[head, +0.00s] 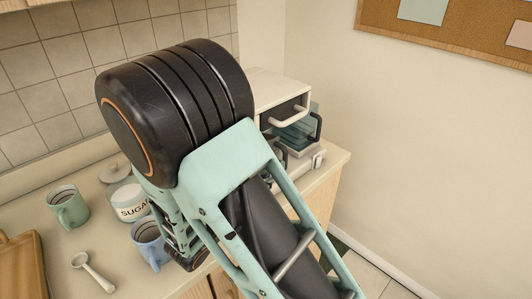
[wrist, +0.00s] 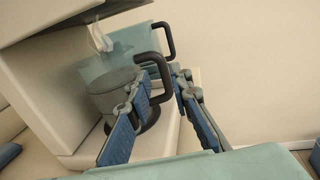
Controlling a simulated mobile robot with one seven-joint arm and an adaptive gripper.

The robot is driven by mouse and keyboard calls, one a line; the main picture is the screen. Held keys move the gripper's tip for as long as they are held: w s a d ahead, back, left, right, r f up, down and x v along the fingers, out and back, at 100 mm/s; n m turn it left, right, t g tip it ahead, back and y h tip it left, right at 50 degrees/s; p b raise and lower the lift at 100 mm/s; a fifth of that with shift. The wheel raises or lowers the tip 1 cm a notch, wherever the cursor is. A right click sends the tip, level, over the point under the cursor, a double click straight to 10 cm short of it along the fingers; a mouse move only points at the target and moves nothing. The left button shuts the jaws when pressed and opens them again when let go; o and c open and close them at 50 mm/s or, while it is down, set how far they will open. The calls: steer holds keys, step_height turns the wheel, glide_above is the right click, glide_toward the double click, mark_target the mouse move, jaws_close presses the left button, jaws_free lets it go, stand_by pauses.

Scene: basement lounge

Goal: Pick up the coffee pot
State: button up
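The coffee pot (wrist: 110,76) is see-through teal and grey with a black handle. It stands at the coffee maker (wrist: 52,85) in the wrist view. In the head view, teal glass (head: 298,133) and black handle parts show at the coffee maker (head: 279,91), partly behind my arm. My gripper (wrist: 164,77) is open, with its blue-padded fingers apart. One black handle reaches toward the space between the fingertips; I cannot tell whether either finger touches it. A second black handle shows above, behind the first. The head view does not show the fingers clearly.
The counter (head: 105,235) holds a green mug (head: 70,210), a sugar jar (head: 130,208), a blue mug (head: 149,250), a white spoon (head: 92,270) and a wooden tray (head: 22,270) at left. The wall stands close behind the coffee maker. The counter ends just right of it.

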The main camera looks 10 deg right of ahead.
mark_target(284, 158)
steer(key=x, duration=0.6)
steer(key=shift+w+d+f+p, duration=0.15)
steer(key=shift+d+f+p, duration=0.15)
steer(key=shift+d+f, duration=0.05)
jaws_close()
steer(key=shift+r, duration=0.1)
